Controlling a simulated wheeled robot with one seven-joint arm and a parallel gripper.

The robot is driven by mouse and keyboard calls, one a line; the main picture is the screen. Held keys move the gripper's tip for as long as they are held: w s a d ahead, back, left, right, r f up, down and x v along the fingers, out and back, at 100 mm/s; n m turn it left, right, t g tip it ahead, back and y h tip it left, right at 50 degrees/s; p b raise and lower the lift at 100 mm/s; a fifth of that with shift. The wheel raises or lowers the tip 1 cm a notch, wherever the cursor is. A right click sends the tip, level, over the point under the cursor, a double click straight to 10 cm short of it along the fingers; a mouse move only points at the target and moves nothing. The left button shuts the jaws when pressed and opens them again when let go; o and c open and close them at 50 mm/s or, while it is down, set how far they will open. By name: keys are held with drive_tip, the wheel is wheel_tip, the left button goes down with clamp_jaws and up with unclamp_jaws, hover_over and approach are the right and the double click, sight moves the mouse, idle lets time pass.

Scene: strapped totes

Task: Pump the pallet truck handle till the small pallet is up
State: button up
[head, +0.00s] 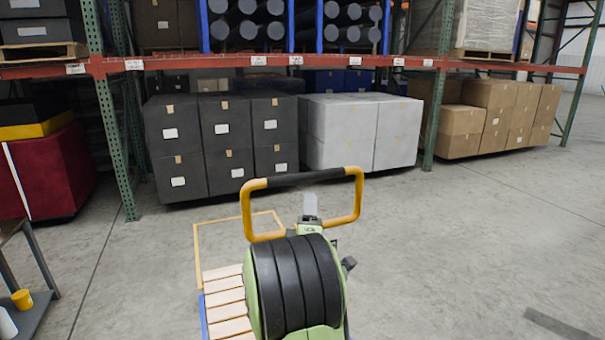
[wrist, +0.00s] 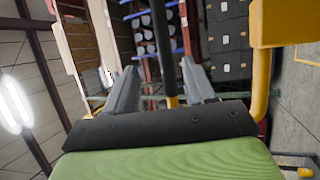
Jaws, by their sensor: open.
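The pallet truck handle is a yellow loop (head: 246,212) with a black grip bar along its top, in the middle of the head view. My gripper (head: 310,206) is just below that bar, partly hidden behind my green and black arm. In the wrist view my gripper (wrist: 158,68) is open, with its two grey fingers apart. The dark grip bar (wrist: 155,35) shows between them, and I cannot tell whether they touch it. The small pallet (head: 224,302) has pale wooden slats and a blue edge, left of my arm. Its height off the floor cannot be told.
A yellow outline (head: 197,247) shows around the floor beyond the pallet. A rack with a red beam (head: 225,62) stands behind, holding dark boxes (head: 180,150), pale boxes (head: 345,130) and brown cartons (head: 490,115). A table with a yellow cup (head: 22,299) is at lower left.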

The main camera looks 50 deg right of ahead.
sight(309, 177)
drive_tip(key=p+x, duration=0.9)
drive_tip(key=x, duration=0.2)
drive_tip(key=shift+w+d+r, duration=0.15)
drive_tip(key=shift+d+r, duration=0.05)
drive_tip(key=shift+d, duration=0.1)
drive_tip(key=shift+w+d, duration=0.15)
drive_tip(key=shift+f, duration=0.1)
drive_tip(key=shift+c, duration=0.4)
drive_tip(key=c, duration=0.7)
clamp_jaws()
